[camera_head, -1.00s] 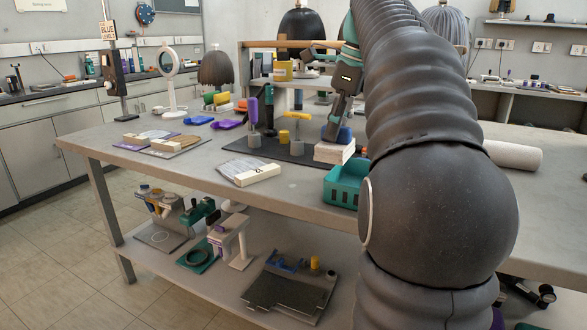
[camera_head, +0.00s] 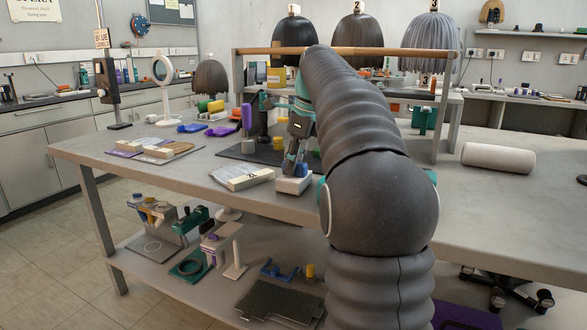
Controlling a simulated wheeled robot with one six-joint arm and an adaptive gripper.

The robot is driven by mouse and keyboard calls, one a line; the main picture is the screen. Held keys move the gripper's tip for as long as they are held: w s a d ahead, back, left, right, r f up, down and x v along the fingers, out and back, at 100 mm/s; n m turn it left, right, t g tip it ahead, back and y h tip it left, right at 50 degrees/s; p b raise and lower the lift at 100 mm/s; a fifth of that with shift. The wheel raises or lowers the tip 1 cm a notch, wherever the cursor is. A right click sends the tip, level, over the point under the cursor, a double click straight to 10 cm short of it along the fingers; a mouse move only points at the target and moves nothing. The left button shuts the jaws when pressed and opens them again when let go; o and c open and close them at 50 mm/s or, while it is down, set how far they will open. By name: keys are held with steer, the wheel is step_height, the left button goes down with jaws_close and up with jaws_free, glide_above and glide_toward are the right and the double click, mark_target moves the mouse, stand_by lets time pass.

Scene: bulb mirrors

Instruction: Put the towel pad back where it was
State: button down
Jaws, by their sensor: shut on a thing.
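The towel pad (camera_head: 293,185) appears to be the white block with a blue grip on top, near the front edge of the workbench (camera_head: 210,183). My gripper (camera_head: 297,164) points down and is shut on the pad's blue grip. The pad looks level and low over the bench. I cannot tell whether it touches the surface. My arm hides the area just right of it, including most of a teal bin (camera_head: 321,191).
A white pad-like bundle (camera_head: 243,178) lies just left. A dark mat (camera_head: 236,149) with upright tools is behind. Cards with blocks (camera_head: 160,150) lie further left. A wooden rail (camera_head: 262,50) spans the back. A white roll (camera_head: 498,158) lies right, with bare bench in front.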

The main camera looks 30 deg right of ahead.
steer(key=shift+f, duration=0.35)
steer(key=c, duration=0.9)
jaws_free()
steer(key=shift+c, duration=0.2)
steer(key=p+v, duration=0.4)
steer(key=v, duration=0.8)
steer(key=shift+r, duration=0.15)
